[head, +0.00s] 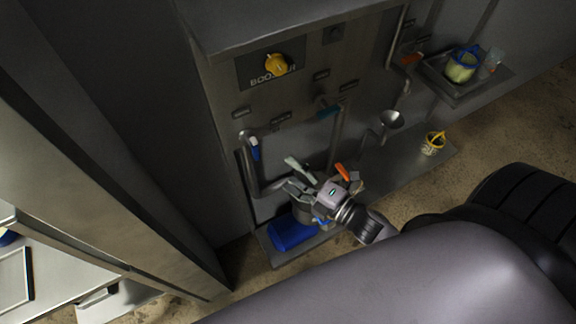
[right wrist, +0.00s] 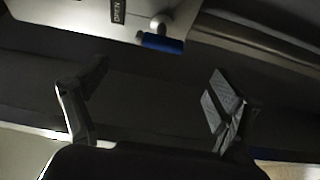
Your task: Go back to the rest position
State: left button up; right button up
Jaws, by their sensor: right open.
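My right gripper (head: 291,177) reaches down to the lower part of the grey machine panel (head: 290,138). In the right wrist view its two fingers (right wrist: 158,88) stand wide apart with nothing between them. A blue-handled valve (head: 254,150) is on the panel, left of the gripper. A blue handle also shows beyond the fingers in the right wrist view (right wrist: 163,43). An orange handle (head: 342,172) is close to the right of the gripper; I cannot tell whether they touch. My left gripper is not in view.
A blue container (head: 293,233) stands on the low shelf under the gripper. Pipes and a metal funnel (head: 391,120) stick out nearby. A yellow-rimmed bucket (head: 433,143) stands to the right. A tray (head: 474,92) holds another bucket. A large wall (head: 110,150) bounds the left.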

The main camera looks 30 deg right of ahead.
dwell(0.3)
jog(key=s+d+f+m+g+h+b, duration=0.15)
jog(key=f+m, duration=0.25)
jog(key=f, duration=0.6)
jog(key=s+d+f+m+g+h+b, duration=0.1)
jog(key=s+d+f+m+g+h, duration=0.2)
jog(key=f, duration=0.7)
jog(key=s+f+m+g+h+b, duration=0.1)
jog(key=s+f+m+g+h, duration=0.2)
jog(key=f, duration=0.7)
jog(key=s+f+m+g+b, duration=0.1)
jog(key=s+f+m+g, duration=0.3)
jog(key=s+f, duration=0.5)
jog(key=s+f+m+g+b, duration=0.1)
jog(key=s+f+m+g, duration=0.3)
jog(key=s+f, duration=0.6)
jog(key=s+m, duration=0.2)
jog(key=s, duration=0.4)
jog(key=shift+a+f+m+b, duration=0.3)
jog(key=shift+a+b, duration=0.05)
jog(key=shift+a, duration=0.05)
